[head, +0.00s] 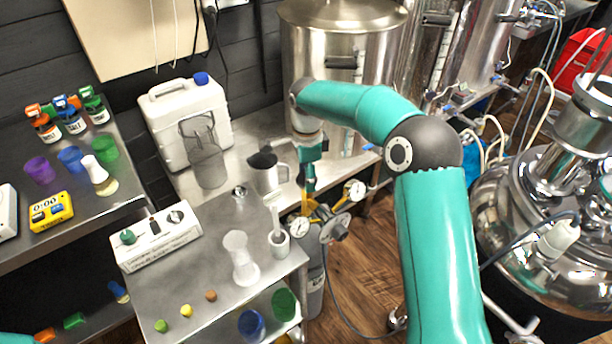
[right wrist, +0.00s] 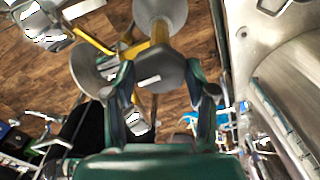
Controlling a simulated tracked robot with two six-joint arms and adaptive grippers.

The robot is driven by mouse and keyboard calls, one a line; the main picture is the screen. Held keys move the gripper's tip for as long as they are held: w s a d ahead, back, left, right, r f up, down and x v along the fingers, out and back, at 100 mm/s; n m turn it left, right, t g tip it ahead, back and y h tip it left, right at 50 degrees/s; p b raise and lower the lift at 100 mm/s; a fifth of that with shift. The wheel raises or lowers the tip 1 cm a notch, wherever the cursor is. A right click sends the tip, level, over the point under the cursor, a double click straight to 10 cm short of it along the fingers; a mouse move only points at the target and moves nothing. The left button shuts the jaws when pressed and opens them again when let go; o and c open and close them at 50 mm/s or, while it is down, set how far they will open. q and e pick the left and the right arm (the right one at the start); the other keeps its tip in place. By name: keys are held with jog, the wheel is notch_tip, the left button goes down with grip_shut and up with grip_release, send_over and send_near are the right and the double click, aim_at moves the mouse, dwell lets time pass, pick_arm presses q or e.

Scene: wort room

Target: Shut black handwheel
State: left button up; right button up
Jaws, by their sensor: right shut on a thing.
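The black handwheel (right wrist: 158,72) shows in the right wrist view as a dark grey disc with a small white label, on a yellow brass valve body. My right gripper (right wrist: 160,88) has one finger on each side of it and is shut on it. In the head view my right gripper (head: 308,190) reaches down to the top of the gas cylinder (head: 313,285) and largely hides the handwheel. Two round gauges (head: 355,190) sit on the brass regulator beside it. My left gripper is not in view.
A steel bench with a glass flask (head: 241,258) and a control box (head: 158,236) stands left of the cylinder. A polished steel vessel (head: 535,215) is at right, with open wood floor between.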

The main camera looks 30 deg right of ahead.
jog(key=shift+a, duration=0.1)
dwell(0.3)
jog(key=o, duration=1.1)
jog(key=shift+o, duration=0.2)
jog(key=shift+r, duration=0.1)
notch_tip(320, 180, up, 12)
jog(key=shift+f, duration=0.2)
